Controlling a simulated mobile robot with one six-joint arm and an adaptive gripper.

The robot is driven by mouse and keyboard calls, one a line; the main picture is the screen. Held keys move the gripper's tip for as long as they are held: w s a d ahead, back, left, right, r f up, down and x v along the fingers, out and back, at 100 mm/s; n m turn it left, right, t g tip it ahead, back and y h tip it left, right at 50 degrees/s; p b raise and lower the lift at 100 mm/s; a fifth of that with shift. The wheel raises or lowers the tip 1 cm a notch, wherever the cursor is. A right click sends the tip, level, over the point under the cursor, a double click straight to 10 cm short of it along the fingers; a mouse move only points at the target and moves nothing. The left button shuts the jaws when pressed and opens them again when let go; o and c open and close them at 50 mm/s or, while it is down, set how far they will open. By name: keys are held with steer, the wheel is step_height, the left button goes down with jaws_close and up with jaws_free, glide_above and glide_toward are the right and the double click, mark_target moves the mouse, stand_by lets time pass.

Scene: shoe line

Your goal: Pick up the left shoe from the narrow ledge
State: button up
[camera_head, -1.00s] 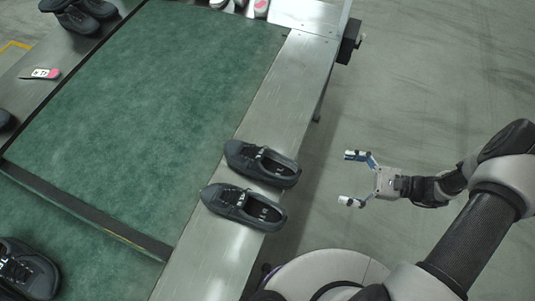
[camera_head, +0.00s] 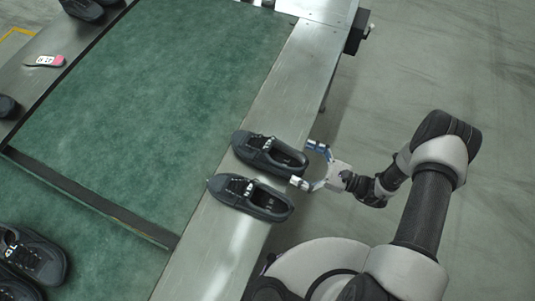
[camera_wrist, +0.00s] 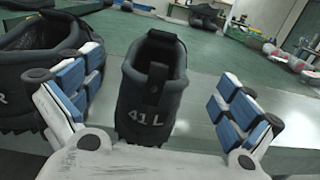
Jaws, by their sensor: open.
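The left shoe (camera_head: 268,153), black and low, stands on the narrow metal ledge (camera_head: 290,75), heel toward me. In the wrist view its heel (camera_wrist: 152,92), marked "41 L", stands upright between the blue-padded fingers of my gripper. The right shoe (camera_head: 250,198) stands beside it on the ledge, nearer the bottom of the head view; an "R" shows on it (camera_wrist: 35,75) at the left of the wrist view, partly behind a finger. My gripper (camera_head: 307,166) is open and empty, just off the ledge's right edge at the heels. I cannot tell whether a finger touches either shoe.
A green belt (camera_head: 160,80) runs left of the ledge. More black shoes (camera_head: 32,258) are at lower left, and a pink-and-white item (camera_head: 45,61) lies on the far side ledge. Open floor (camera_head: 450,60) lies to the right.

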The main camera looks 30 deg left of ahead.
mark_target(284, 163)
steer(key=a, duration=0.5)
steer(key=shift+s+a+f+b, duration=0.1)
steer(key=shift+s+a+b, duration=0.2)
steer(key=shift+a+b, duration=0.1)
steer(key=shift+d, duration=0.1)
steer(key=shift+c, duration=0.6)
steer(key=c, duration=1.7)
steer(key=shift+c, duration=0.5)
